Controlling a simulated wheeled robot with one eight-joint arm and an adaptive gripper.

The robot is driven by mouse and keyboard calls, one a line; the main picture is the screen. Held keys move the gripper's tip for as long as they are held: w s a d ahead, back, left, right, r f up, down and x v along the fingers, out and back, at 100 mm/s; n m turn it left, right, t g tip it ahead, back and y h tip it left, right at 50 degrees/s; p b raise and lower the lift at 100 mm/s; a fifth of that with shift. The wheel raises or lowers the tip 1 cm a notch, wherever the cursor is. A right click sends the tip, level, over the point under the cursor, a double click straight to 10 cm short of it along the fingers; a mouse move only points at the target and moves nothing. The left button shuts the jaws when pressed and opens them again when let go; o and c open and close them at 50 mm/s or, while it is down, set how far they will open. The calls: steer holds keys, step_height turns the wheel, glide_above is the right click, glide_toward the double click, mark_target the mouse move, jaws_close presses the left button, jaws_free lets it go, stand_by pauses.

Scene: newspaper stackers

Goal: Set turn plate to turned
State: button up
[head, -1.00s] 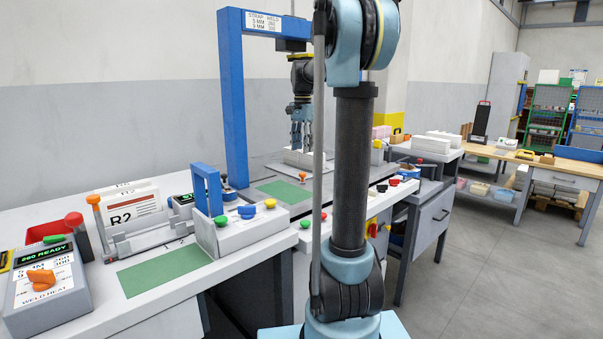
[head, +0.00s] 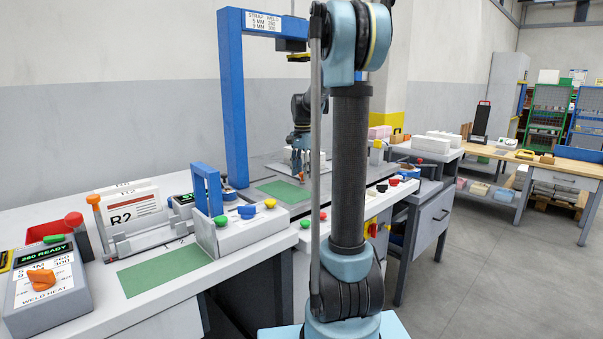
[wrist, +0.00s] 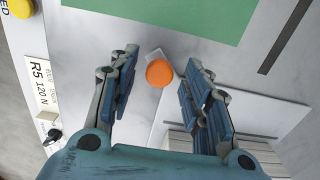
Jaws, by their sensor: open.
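The orange knob (wrist: 160,73) sits at a corner of a pale plate (wrist: 262,112), which I take to be the turn plate. A white stack (wrist: 205,148) with layered edges lies on the plate, partly hidden by my gripper. My gripper (wrist: 162,68) is open, with its blue fingers on either side of the knob and apart from it in the wrist view. In the head view my gripper (head: 302,172) points down at the knob's place, beside the white stack. The fingers and my arm hide part of the plate there.
A green pad (head: 284,192) lies in front of the plate. A blue strapping arch (head: 232,100) stands at the left and reaches overhead. Coloured buttons and a label strip (wrist: 42,88) line the bench edge. A near bench holds a blue-framed box (head: 207,190).

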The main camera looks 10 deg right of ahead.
jaws_close()
steer(key=shift+d, duration=0.1)
